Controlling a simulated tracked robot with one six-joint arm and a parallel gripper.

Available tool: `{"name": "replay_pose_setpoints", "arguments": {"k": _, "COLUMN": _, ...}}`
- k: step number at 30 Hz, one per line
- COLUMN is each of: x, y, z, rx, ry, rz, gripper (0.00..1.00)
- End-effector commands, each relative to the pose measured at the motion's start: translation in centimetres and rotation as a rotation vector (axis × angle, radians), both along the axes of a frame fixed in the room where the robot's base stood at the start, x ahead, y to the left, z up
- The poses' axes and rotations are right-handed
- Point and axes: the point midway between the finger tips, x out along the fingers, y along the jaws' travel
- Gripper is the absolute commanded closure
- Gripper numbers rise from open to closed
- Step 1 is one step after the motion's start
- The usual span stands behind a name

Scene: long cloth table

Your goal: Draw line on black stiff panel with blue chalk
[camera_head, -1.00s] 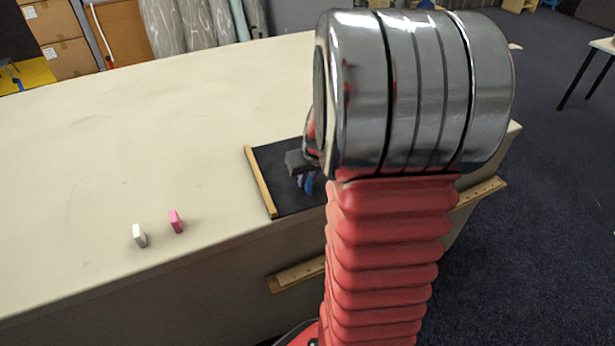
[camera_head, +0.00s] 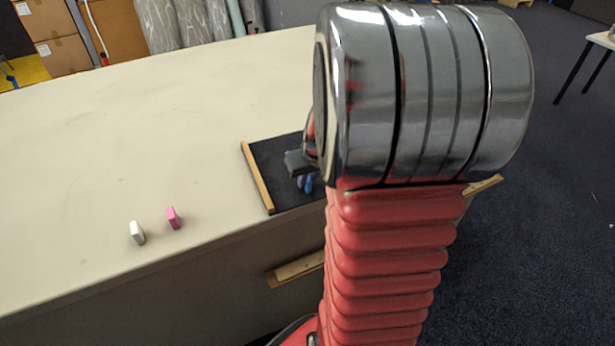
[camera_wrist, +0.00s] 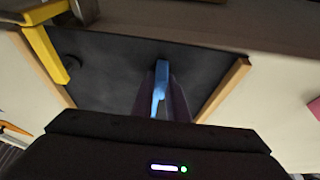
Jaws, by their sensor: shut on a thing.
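The black panel (camera_head: 268,158) lies on the table near its front edge, with a pale wooden strip along its left side. In the wrist view the panel (camera_wrist: 110,75) shows wooden strips on both sides. My gripper (camera_wrist: 161,98) is shut on the blue chalk (camera_wrist: 161,72), whose tip points away over the panel. In the head view my gripper (camera_head: 304,179) is over the panel, partly hidden behind my arm, and only a bit of blue shows. I cannot tell whether the chalk touches the panel. No chalk line is visible on the parts I see.
A white block (camera_head: 137,232) and a pink block (camera_head: 174,218) stand on the cream table (camera_head: 120,150), left of the panel. A wooden strip (camera_head: 298,267) sits at the table's front side. A yellow bar (camera_wrist: 45,52) crosses the wrist view's left. The table's left half is mostly clear.

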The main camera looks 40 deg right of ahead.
Motion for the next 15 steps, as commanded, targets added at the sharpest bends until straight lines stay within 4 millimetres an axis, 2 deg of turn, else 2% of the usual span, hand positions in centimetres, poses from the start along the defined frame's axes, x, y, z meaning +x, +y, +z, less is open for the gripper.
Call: {"name": "replay_pose_setpoints", "arguments": {"k": 15, "x": -1.5, "y": 0.6, "z": 0.0, "rx": 0.002, "ry": 0.002, "rz": 0.0, "gripper": 1.0}}
